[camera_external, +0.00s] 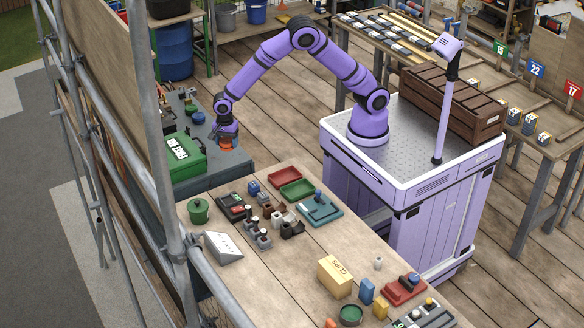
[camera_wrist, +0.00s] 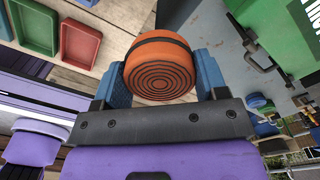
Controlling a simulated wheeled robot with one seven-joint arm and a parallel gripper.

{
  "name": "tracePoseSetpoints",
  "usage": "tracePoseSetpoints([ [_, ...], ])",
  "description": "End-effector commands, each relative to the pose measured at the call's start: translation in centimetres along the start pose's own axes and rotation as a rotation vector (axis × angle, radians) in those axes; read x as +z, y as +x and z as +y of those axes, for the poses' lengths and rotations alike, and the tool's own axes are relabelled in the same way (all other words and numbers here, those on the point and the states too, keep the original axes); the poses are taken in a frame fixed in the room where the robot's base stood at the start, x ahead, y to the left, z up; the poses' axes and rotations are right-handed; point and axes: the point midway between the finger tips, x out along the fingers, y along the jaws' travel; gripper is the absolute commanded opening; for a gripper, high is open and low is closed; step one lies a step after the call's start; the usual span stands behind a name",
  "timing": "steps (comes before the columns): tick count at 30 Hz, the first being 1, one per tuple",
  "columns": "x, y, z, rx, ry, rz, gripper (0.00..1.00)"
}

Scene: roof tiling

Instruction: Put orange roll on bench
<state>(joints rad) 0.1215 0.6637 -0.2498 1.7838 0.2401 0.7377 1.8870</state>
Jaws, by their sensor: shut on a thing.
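The orange roll (camera_wrist: 158,72) is in my gripper (camera_wrist: 160,85), between the two blue fingers, with its dark spiral end facing the wrist camera. In the external view my gripper (camera_external: 226,136) is at the end of the purple arm, at the left, with the orange roll (camera_external: 227,144) low in it. The roll is over or on the right edge of the grey bench (camera_external: 232,161), just right of the green first aid box. I cannot tell whether the roll touches the bench top.
The green first aid box (camera_external: 181,158) stands close to the left of my gripper; it also shows in the wrist view (camera_wrist: 285,30). Small blue and green items lie behind it on the bench. Red (camera_external: 284,177) and green (camera_external: 298,189) trays lie on the wooden table in front.

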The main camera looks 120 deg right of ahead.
Motion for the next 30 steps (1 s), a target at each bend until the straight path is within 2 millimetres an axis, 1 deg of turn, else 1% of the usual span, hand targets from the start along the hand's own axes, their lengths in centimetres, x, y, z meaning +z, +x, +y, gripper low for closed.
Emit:
tracePoseSetpoints([
  [1, 2.4, 0.0, 1.4, 0.0, -0.047, 0.001, 0.4],
  [3, 5.2, 0.0, 3.1, 0.0, -0.104, 0.001, 0.4],
  [5, 7.5, 0.1, 4.7, -0.001, -0.153, 0.002, 0.4],
  [6, 8.9, 0.1, 5.8, -0.001, -0.185, 0.003, 0.4],
  [8, 11.1, 0.1, 7.7, -0.001, -0.234, 0.003, 0.4],
  [9, 12.5, 0.1, 8.9, -0.001, -0.266, 0.004, 0.4],
  [11, 14.5, 0.1, 10.8, -0.001, -0.313, 0.004, 0.4],
  [12, 15.8, 0.2, 12.2, -0.001, -0.345, 0.005, 0.4],
  [14, 17.7, 0.2, 14.3, -0.002, -0.393, 0.005, 0.4],
  [15, 18.9, 0.2, 15.7, -0.002, -0.425, 0.006, 0.4],
  [17, 20.6, 0.3, 17.9, -0.002, -0.473, 0.007, 0.4],
  [18, 21.7, 0.3, 19.5, -0.002, -0.505, 0.007, 0.4],
  [20, 23.2, 0.3, 21.8, -0.002, -0.553, 0.008, 0.4],
  [21, 24.2, 0.3, 23.4, -0.002, -0.585, 0.008, 0.4],
  [23, 25.6, 0.4, 25.9, -0.001, -0.633, 0.009, 0.4],
  [24, 26.4, 0.4, 27.6, -0.001, -0.665, 0.01, 0.4],
  [26, 27.5, 0.5, 30.0, -0.001, -0.712, 0.01, 0.4],
  [27, 28.2, 0.5, 31.7, -0.001, -0.742, 0.011, 0.4],
  [30, 29.4, 0.6, 35.2, -0.001, -0.806, 0.012, 0.4],
])
